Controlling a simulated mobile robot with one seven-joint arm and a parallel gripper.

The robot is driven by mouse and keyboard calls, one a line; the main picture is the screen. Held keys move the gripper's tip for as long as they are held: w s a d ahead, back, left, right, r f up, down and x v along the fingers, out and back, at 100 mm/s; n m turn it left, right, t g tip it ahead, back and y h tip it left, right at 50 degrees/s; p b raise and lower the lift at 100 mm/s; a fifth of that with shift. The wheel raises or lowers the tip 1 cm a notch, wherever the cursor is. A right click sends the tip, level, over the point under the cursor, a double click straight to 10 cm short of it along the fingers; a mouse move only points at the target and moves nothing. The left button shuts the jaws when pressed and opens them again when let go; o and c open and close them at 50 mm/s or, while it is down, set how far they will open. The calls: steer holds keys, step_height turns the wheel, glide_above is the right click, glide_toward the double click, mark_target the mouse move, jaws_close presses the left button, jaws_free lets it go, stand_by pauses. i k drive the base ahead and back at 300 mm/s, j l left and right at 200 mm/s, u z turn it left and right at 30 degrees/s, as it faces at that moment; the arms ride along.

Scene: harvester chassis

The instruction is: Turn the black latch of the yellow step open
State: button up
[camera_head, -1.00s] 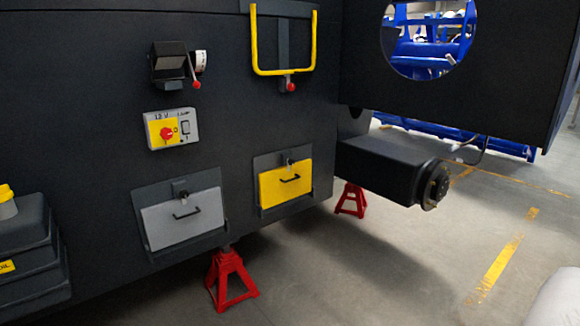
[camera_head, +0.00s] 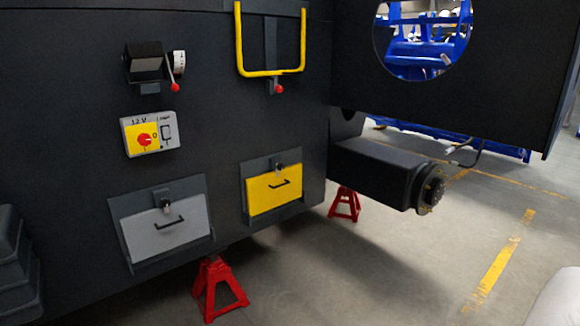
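A yellow U-shaped bar (camera_head: 271,72), which looks like the step, is upright against the dark chassis wall at the top. A small dark latch (camera_head: 273,84) with a red knob (camera_head: 279,89) is at its bottom bar. Lower down is a yellow panel (camera_head: 274,193) with a black handle (camera_head: 279,184) and a small dark catch (camera_head: 278,168) at its top edge; it looks closed. My gripper is not in view.
A grey panel (camera_head: 166,232), a switch box (camera_head: 149,134) and a red-knobbed lever (camera_head: 174,86) are on the wall. Red stands (camera_head: 218,289) are below. A black axle beam (camera_head: 375,172) juts out at right. The floor (camera_head: 390,275) in front is clear.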

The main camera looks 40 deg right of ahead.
mark_target(279, 167)
steer(key=i+l, duration=0.2)
steer(key=l, duration=0.3)
steer(key=i+l+z, duration=0.1)
steer(key=l, duration=0.4)
steer(key=i+l+z, duration=0.1)
steer(key=i+l, duration=0.2)
steer(key=l, duration=0.2)
steer(key=i+l, duration=0.2)
steer(key=l, duration=0.3)
steer(key=i+l+z, duration=0.1)
steer(key=i+l, duration=0.15)
steer(key=l, duration=0.2)
steer(key=i+l, duration=0.2)
steer(key=l, duration=0.3)
steer(key=i+l+z, duration=0.15)
steer(key=l, duration=0.3)
steer(key=i+l, duration=0.35)
steer(key=l+z, duration=0.05)
steer(key=l, duration=0.05)
